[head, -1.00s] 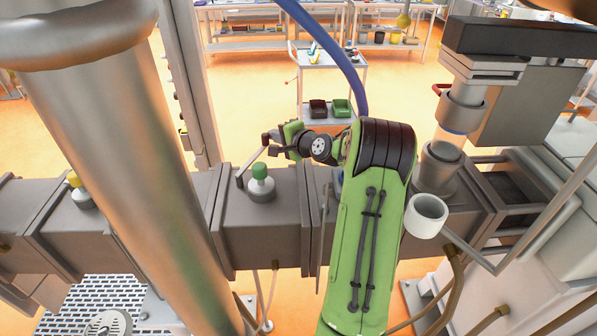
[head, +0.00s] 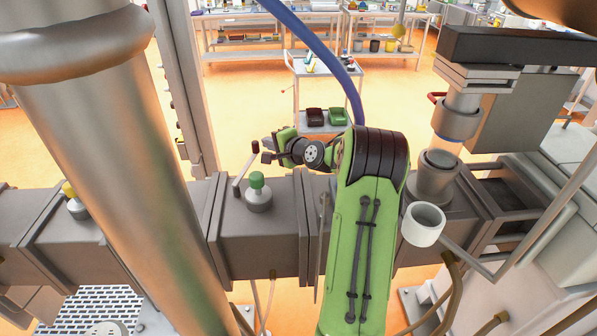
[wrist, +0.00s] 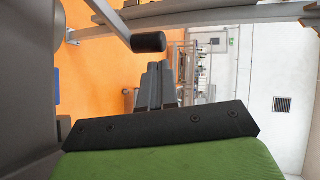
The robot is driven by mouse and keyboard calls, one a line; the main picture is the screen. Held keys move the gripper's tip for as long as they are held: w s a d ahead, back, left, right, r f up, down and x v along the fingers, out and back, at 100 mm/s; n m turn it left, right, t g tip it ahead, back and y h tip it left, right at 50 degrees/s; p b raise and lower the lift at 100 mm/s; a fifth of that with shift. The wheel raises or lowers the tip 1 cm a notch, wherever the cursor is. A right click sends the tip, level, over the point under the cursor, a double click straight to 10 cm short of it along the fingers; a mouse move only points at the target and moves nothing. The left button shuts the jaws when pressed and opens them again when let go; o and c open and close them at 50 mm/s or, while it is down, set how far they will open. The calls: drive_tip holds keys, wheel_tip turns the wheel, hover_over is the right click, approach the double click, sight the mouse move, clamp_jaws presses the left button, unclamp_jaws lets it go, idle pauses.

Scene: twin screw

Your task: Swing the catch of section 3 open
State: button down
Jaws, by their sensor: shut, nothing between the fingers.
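The catch is a thin grey lever (head: 244,170) with a dark grip at its top, on the grey barrel section (head: 262,222) beside a green-capped fitting (head: 257,182). I see no number on this section. In the head view the lever stands up from the section's far left edge. My gripper (head: 266,158) is just right of the dark grip; whether they touch is unclear. In the wrist view the lever's black grip (wrist: 149,42) hangs above and slightly left of my fingertips (wrist: 156,68). My fingers are closed together and empty.
A large metal pipe (head: 125,170) stands left of the section. A blue hose (head: 325,50) passes behind my arm. A white cup-shaped part (head: 423,224) and a vertical metal feed (head: 455,120) are at the right. A trolley (head: 325,85) stands farther back.

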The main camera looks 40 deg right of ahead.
drive_tip(key=b+v, duration=0.2)
drive_tip(key=v, duration=1.2)
drive_tip(key=shift+s, duration=0.35)
